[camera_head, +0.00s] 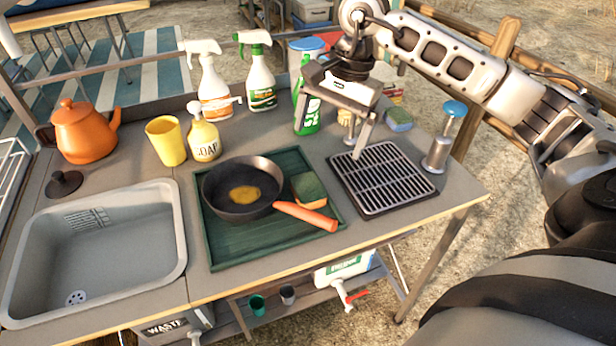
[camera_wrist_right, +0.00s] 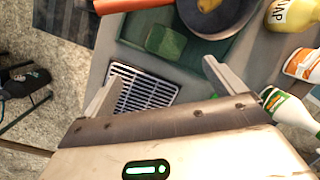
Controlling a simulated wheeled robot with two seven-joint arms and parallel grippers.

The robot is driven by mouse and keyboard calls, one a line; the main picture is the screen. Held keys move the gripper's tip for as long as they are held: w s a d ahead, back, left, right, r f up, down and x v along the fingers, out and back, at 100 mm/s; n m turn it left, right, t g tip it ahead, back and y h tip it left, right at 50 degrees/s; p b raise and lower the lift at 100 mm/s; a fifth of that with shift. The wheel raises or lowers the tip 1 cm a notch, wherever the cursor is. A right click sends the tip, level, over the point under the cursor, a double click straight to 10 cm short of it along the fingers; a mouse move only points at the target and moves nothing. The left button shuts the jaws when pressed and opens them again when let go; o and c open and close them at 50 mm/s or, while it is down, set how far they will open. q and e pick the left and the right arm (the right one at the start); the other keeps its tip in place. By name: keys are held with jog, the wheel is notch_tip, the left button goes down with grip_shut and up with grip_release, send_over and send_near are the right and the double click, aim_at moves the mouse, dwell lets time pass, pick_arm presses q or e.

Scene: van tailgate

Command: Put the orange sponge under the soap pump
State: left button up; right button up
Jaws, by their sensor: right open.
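A sponge with a green top and orange side (camera_head: 308,190) lies at the right of the dark green tray (camera_head: 225,254), beside the pan; its green face also shows in the right wrist view (camera_wrist_right: 165,40). The yellow soap pump bottle (camera_head: 204,138) stands upright behind the tray; part of it shows in the right wrist view (camera_wrist_right: 290,14). My right gripper (camera_head: 331,137) is open and empty. It hangs above the back of the counter near the black grate (camera_head: 385,180), apart from the sponge. My left gripper is not in view.
A pan (camera_head: 240,187) with its orange handle (camera_head: 306,216) is on the tray. A blue-topped metal stand (camera_head: 438,150) and a blue-green sponge (camera_head: 398,119) are at the right. A yellow cup (camera_head: 166,141) and spray bottles (camera_head: 212,82) stand behind; the sink (camera_head: 95,245) is left.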

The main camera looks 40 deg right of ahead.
jog(key=d+r+m+y, duration=0.1)
jog(key=d+m+y, duration=0.15)
jog(key=m, duration=0.45)
jog(key=b, duration=0.5)
send_over(310, 186)
jog(key=d, duration=0.3)
jog(key=shift+m+t+h, duration=0.3)
jog(key=shift+h, duration=0.05)
jog(key=f, duration=0.9)
jog(key=shift+s+a, duration=0.2)
jog(key=shift+a, duration=0.05)
jog(key=shift+a+f, duration=0.3)
jog(key=shift+f, duration=0.2)
jog(key=b+x, duration=0.1)
jog(key=x, duration=0.3)
jog(key=shift+f+b, duration=0.3)
jog(key=shift+b, duration=0.1)
jog(key=shift+a, duration=0.1)
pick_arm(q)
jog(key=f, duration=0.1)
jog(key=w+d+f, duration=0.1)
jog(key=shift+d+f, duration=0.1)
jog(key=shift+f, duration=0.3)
pick_arm(e)
jog(key=shift+c, duration=0.3)
jog(key=c, duration=1)
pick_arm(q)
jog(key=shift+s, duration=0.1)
pick_arm(e)
jog(key=shift+c, duration=0.3)
